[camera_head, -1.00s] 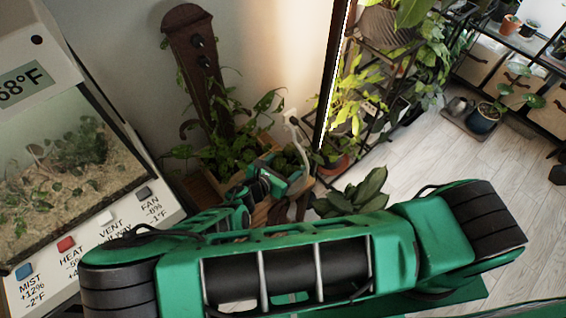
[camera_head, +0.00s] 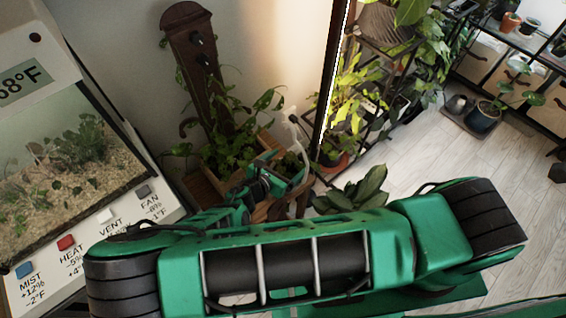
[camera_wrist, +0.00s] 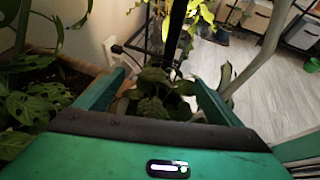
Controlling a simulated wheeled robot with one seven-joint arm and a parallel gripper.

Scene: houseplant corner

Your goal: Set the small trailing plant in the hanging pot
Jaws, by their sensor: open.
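A small leafy plant (camera_wrist: 152,98) with dark textured leaves shows between the fingers of my gripper in the wrist view. In the head view its leaves (camera_head: 291,160) show just beyond the fingers. My gripper (camera_wrist: 160,78) is open, with one finger on each side of the plant; I cannot tell whether either touches it. In the head view my gripper (camera_head: 283,172) is at the right end of the wooden planter, partly hidden by my arm. The small plant's pot is hidden. I cannot make out a hanging pot in either view.
A wooden planter (camera_head: 203,189) with a bushy climbing plant stands left of my gripper. A pale curved post (camera_head: 294,124) rises close by, also at right in the wrist view (camera_wrist: 262,55). A glass terrarium (camera_head: 70,170) stands left. Pale floor (camera_head: 430,155) is open at right.

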